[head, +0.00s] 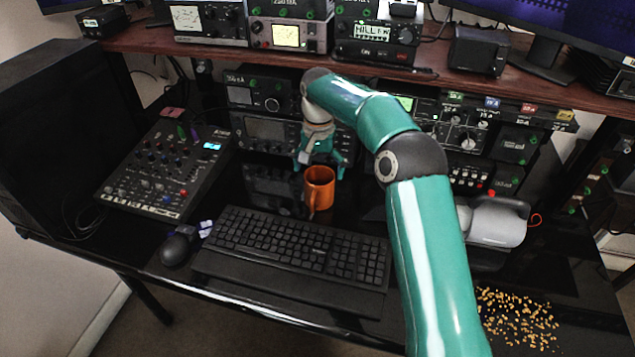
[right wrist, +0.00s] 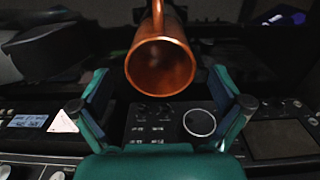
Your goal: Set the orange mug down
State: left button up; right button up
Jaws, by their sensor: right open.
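The orange mug (head: 319,188) stands upright on the glossy black desk, just behind the keyboard, with its handle toward the front. In the right wrist view the mug (right wrist: 161,62) shows its open mouth, beyond and between my fingers. My right gripper (head: 320,163) is open just behind the mug, in front of the radio gear. Its two teal fingers show spread apart in the right wrist view (right wrist: 165,108), with nothing held between them. The mug looks clear of both fingers. My left gripper is not in view.
A black keyboard (head: 297,246) lies in front of the mug and a mouse (head: 178,246) sits left of it. A mixer (head: 167,168) stands at the left. Radio units (head: 267,130) line the back. Small yellow pieces (head: 518,318) lie scattered at the right front.

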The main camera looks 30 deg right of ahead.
jog(key=shift+r+p, duration=0.45)
jog(key=shift+r, duration=2.35)
